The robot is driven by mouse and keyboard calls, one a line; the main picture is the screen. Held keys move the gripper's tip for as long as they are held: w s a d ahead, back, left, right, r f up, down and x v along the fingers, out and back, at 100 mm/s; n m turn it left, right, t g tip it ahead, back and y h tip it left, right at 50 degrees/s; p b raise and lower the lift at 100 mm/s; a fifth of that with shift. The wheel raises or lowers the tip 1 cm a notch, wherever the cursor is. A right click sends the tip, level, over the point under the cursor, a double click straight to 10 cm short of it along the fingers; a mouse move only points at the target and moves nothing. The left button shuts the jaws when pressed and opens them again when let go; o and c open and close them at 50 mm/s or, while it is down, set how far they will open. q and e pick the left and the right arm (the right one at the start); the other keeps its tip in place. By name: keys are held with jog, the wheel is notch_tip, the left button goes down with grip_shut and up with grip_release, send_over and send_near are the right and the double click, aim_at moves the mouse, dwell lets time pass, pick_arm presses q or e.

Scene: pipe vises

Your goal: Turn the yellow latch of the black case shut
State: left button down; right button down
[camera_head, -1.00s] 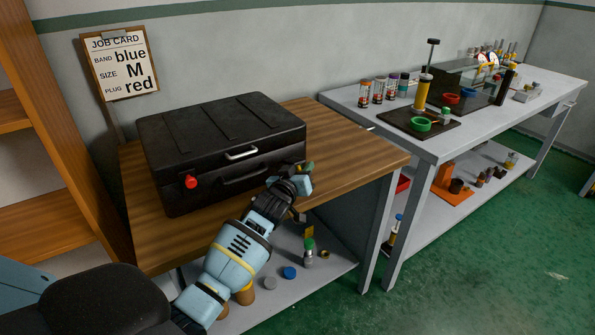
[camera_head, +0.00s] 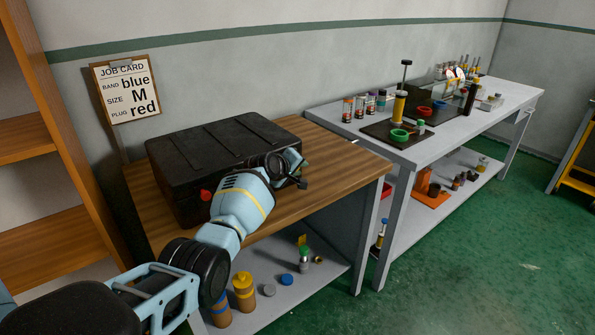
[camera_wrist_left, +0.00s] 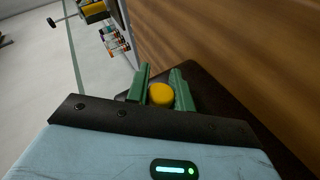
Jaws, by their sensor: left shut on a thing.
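The black case (camera_head: 205,141) stands on the wooden bench top with its lid down. A red latch (camera_head: 205,195) shows at the left of its front. My left gripper (camera_head: 299,167) is at the right end of the case's front, and my forearm covers most of that front and its handle. In the left wrist view, the green fingers of my left gripper (camera_wrist_left: 161,82) are shut on the yellow latch (camera_wrist_left: 161,95), one on each side. The yellow latch is hidden in the head view. My right gripper is not in view.
The wooden bench (camera_head: 345,165) has bare top to the right of the case. Bottles and caps stand on its lower shelf (camera_head: 325,279). A grey bench (camera_head: 440,134) with vises and jars stands at the right. A job card (camera_head: 126,90) hangs on the wall.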

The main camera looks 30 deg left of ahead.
pick_arm(q)
jog(key=shift+w+a+r+n+g+h, duration=0.15)
jog(key=shift+a+r+n+g+h, duration=0.2)
jog(key=shift+r+n+h, duration=0.2)
dwell(0.4)
jog(key=c, duration=1.5)
grip_release()
jog(key=shift+c, duration=0.2)
jog(key=o, duration=0.3)
jog(key=shift+f, duration=0.15)
